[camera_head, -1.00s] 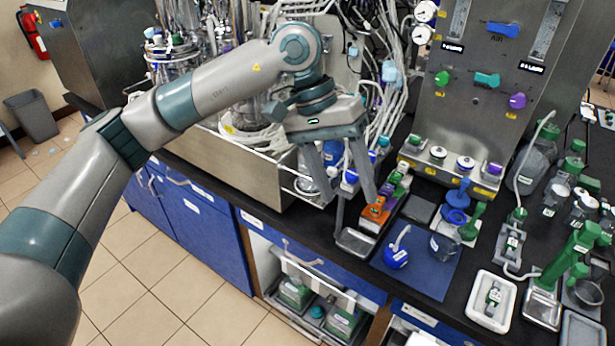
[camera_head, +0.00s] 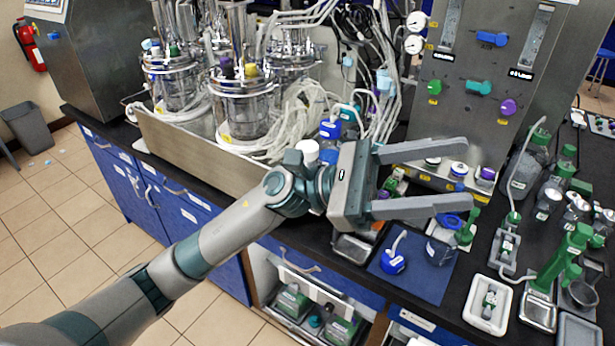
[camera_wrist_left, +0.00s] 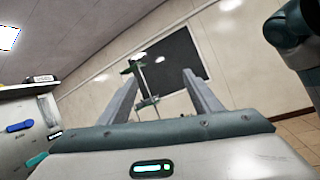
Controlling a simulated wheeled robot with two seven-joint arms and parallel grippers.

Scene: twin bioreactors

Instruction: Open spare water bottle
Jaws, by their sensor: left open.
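My left gripper (camera_head: 468,175) is open and empty, its two fingers pointing right in front of the steel gas panel. Its fingers also show, spread apart, in the left wrist view (camera_wrist_left: 157,95). A blue-capped bottle (camera_head: 330,128) stands behind the wrist, its lower part hidden. A white cap (camera_head: 307,150) shows just left of it. A small blue vessel with a white spout (camera_head: 393,260) stands on the blue mat (camera_head: 428,283), below the gripper. I cannot tell which of these is the spare water bottle. My right gripper is not in view.
Steel bioreactors (camera_head: 242,100) and loose white tubing stand at the back left. A clear beaker (camera_head: 438,251) is on the mat's right side. A white tray (camera_head: 488,304) and green-capped glassware crowd the right bench. The gas panel (camera_head: 460,120) rises behind the gripper.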

